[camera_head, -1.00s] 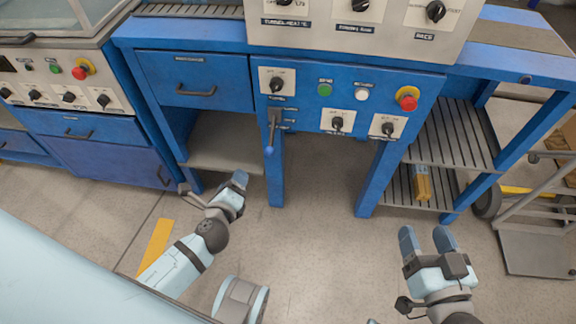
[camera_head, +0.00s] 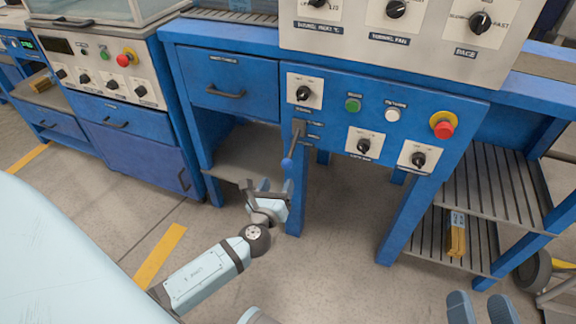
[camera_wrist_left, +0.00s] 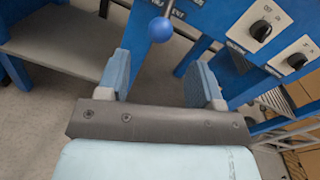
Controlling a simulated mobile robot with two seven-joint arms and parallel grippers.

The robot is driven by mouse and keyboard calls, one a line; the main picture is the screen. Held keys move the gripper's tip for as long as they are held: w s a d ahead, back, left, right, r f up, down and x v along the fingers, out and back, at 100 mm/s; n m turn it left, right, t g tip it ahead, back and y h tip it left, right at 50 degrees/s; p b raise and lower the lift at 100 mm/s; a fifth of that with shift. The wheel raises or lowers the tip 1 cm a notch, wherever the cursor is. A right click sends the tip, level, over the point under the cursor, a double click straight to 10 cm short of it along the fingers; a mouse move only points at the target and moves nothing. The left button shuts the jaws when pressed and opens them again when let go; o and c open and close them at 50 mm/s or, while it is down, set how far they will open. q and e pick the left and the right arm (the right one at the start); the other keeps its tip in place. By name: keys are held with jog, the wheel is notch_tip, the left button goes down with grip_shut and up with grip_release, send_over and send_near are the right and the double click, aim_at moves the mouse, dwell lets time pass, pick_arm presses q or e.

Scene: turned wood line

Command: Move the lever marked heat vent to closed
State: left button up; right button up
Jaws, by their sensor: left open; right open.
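The lever (camera_head: 293,147) hangs on the blue panel's front, with a grey shaft and a blue ball knob at its lower end. Small labels beside it are too small to read. The knob also shows at the top of the left wrist view (camera_wrist_left: 160,29), ahead of and between the two fingers, not touched by them. My left gripper (camera_head: 268,192) is open and empty, just below the knob; its blue fingers show in the left wrist view (camera_wrist_left: 160,78). My right gripper (camera_head: 481,309) is open and empty at the bottom right, cut off by the frame edge.
Above the lever is a black knob (camera_head: 304,93). To its right are a green button (camera_head: 353,105), a white button (camera_head: 392,115), a red stop button (camera_head: 443,125) and more knobs. A table leg (camera_head: 295,205) stands close beside my left gripper. A slatted shelf (camera_head: 510,205) is at right.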

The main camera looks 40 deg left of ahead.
aim_at(285, 168)
pick_arm(q)
jog(key=b+x, duration=0.1)
jog(key=x, duration=0.8)
pick_arm(e)
notch_tip(285, 168, down, 3)
jog(key=shift+r+g, duration=0.15)
jog(key=shift+g, duration=0.35)
